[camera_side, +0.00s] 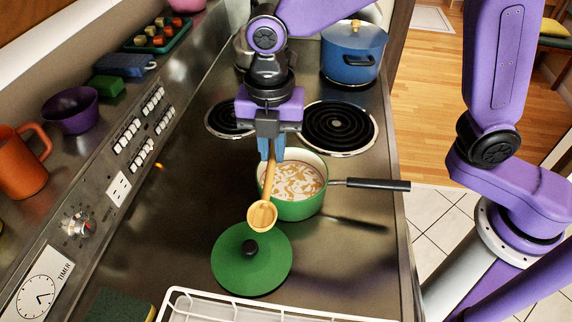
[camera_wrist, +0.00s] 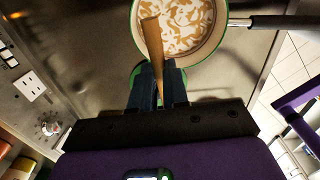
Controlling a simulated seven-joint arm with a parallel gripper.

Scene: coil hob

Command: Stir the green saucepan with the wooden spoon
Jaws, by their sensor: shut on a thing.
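My gripper (camera_side: 271,152) is shut on the wooden spoon (camera_side: 262,214), whose bowl hangs low toward the side camera. The spoon's handle also shows between the fingers in the wrist view (camera_wrist: 152,42); its bowl is hidden there. The green saucepan (camera_side: 300,209) is uncovered and holds a pale liquid with brown pieces. Its black handle points right. In the side view the spoon bowl appears left of and in front of the pan, outside its rim. The pan also shows in the wrist view (camera_wrist: 222,48), ahead of my gripper (camera_wrist: 160,88).
A green lid (camera_side: 256,272) with a black knob lies in front of the pan. A white wire rack (camera_side: 180,292) is at the front edge. Behind are a coil burner (camera_side: 340,127) and a blue pot (camera_side: 352,55). Switches and a timer panel line the left.

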